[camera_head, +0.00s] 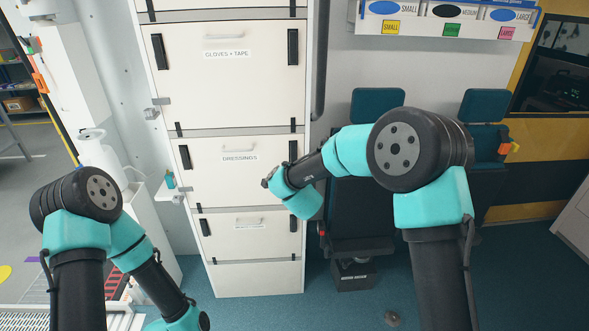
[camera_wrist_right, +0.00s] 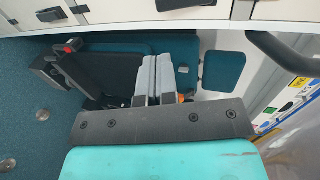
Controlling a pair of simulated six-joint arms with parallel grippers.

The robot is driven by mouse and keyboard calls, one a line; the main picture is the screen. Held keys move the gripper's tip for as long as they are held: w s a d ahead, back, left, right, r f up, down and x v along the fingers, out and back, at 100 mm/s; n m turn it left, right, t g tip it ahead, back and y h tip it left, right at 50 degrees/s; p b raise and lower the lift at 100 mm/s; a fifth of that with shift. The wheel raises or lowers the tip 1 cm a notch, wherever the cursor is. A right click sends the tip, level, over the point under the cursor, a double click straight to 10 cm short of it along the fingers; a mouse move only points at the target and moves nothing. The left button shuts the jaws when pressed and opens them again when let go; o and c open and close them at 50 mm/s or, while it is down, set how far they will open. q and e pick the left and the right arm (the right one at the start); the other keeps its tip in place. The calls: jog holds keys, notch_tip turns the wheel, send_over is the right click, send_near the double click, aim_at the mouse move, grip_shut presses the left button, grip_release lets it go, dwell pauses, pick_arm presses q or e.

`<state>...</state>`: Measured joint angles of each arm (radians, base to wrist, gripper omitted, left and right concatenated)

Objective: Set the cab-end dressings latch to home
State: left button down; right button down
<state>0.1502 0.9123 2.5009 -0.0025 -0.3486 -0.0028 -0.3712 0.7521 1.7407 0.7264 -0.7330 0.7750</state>
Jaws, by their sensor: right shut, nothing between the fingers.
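The dressings door (camera_head: 235,180) is a white panel labelled DRESSINGS, closed in the cabinet stack in the head view. A black bar latch sits near each side. Its right latch (camera_head: 293,151) stands upright; its left latch (camera_head: 186,157) runs along the panel edge. A black bar, apparently that right latch (camera_wrist_right: 185,4), shows at the top edge of the wrist view, partly cut off. My right gripper (camera_wrist_right: 157,62) is shut, empty, its pale fingers together and apart from the latch. My left gripper is out of view.
The GLOVES + TAPE door (camera_head: 225,80) is above and a smaller door (camera_head: 245,222) below, each with black side latches. Dark teal seats (camera_head: 378,104) stand right of the cabinet. A dark rail (camera_head: 320,60) runs beside its upper right edge. Blue floor (camera_head: 340,308) lies in front.

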send_near(293, 155)
jog(key=w+f, duration=0.6)
jog(key=shift+d+f, duration=0.15)
jog(key=shift+f, duration=0.1)
jog(key=shift+s, duration=0.1)
dwell(0.4)
jog(key=shift+w+f, duration=0.4)
jog(key=shift+r, duration=0.75)
